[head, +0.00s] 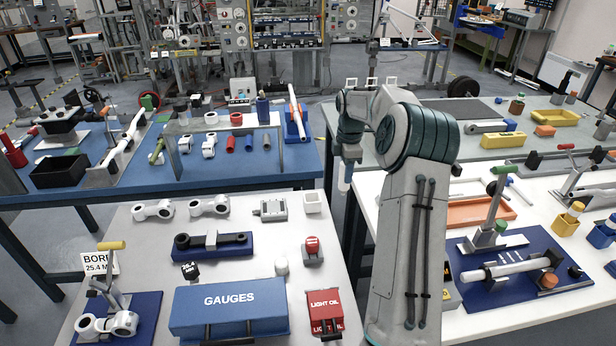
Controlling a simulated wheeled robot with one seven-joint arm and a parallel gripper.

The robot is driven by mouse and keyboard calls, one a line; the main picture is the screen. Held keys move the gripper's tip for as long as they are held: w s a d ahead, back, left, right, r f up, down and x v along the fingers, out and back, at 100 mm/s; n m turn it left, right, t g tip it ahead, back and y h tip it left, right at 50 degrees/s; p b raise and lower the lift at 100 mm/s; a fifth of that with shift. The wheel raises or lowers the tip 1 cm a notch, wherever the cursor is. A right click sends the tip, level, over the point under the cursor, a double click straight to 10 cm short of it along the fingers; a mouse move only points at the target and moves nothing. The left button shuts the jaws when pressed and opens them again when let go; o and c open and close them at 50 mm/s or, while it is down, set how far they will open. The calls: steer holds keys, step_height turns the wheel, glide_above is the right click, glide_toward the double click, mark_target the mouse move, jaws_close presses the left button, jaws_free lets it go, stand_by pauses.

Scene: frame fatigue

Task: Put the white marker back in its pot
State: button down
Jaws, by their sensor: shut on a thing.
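My gripper (350,154) hangs pointing down at the end of my arm, near the centre of the view, over the gap between the tables. It is shut on a slim pale piece, which appears to be the white marker (345,179), its lower end sticking out below the jaws. The jaws and my arm hide its upper part. A small white square open-topped pot (312,202) stands on the near white table, below and left of the gripper. The marker is apart from it. I cannot tell for sure that this is the marker's pot.
A blue bench (240,172) with a clear stand (281,150) lies behind. My arm hides part of the right-hand tables.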

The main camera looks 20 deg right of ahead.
steer(key=shift+s+r, duration=0.15)
steer(key=shift+w+a+f+p, duration=0.8)
steer(key=shift+w+a+f, duration=0.35)
steer(key=shift+w+f, duration=0.55)
steer(key=shift+w+a+f+p, duration=0.75)
steer(key=shift+w+a+f, duration=0.6)
steer(key=shift+f, duration=0.5)
steer(key=shift+w+a+f+p, duration=0.8)
steer(key=shift+w+a+f, duration=0.2)
steer(key=shift+w+f, duration=0.75)
steer(key=shift+s+f, duration=0.1)
steer(key=shift+f, duration=0.25)
steer(key=c, duration=1.1)
jaws_free()
steer(key=shift+r, duration=0.1)
